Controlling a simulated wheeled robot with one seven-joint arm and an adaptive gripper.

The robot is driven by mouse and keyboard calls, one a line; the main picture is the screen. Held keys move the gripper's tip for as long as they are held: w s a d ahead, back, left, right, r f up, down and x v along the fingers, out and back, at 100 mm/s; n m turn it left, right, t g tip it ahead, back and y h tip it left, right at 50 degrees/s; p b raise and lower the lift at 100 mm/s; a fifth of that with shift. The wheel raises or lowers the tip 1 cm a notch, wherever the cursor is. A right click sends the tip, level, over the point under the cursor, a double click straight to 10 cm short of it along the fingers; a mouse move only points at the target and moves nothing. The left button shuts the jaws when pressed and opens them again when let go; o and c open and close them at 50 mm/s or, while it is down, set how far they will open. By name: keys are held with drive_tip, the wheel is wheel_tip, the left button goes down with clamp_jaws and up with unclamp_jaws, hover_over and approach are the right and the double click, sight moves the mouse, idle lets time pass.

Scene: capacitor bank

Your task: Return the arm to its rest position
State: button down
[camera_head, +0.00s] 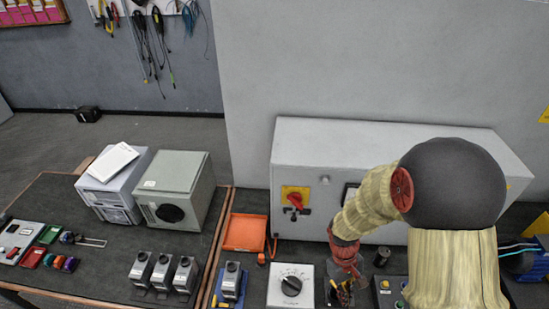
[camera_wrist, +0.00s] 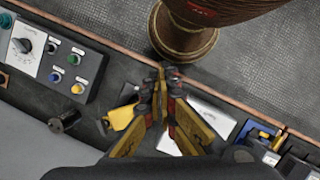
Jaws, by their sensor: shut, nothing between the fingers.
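My arm, in beige sleeving with a large black joint, enters the head view from the lower right and bends down to the left. My gripper (camera_head: 343,294) hangs at its end, over the bench between the dial box and the button box. In the wrist view, the yellow and dark fingers of my gripper (camera_wrist: 164,80) converge and their tips meet. Nothing shows between them. The bench surface below the gripper is partly hidden by the arm.
A grey cabinet (camera_head: 300,150) with a red switch (camera_head: 295,200) stands behind the arm. The dial box (camera_head: 291,286) is left of the gripper, the button box (camera_head: 390,290) right. An orange tray (camera_head: 245,232) and grey boxes (camera_head: 178,188) lie further left. Bare floor (camera_wrist: 90,20) shows beyond the bench edge.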

drive_tip(key=s+a+r+m+t+b, duration=0.1)
drive_tip(key=s+r+m+t+b, duration=0.1)
drive_tip(key=r+t+b, duration=0.2)
drive_tip(key=s+a+r+m+t+y+b, duration=0.1)
drive_tip(key=r+t+b, duration=0.4)
drive_tip(key=r+b, duration=0.5)
wheel_tip(320, 180, up, 5)
drive_tip(key=shift+s+a+f+m+y+b, duration=0.15)
drive_tip(key=shift+s+a+m+y+b, duration=0.2)
drive_tip(key=shift+s+m, duration=0.65)
drive_tip(key=shift+s+n, duration=0.2)
drive_tip(key=shift+n, duration=0.1)
idle(0.5)
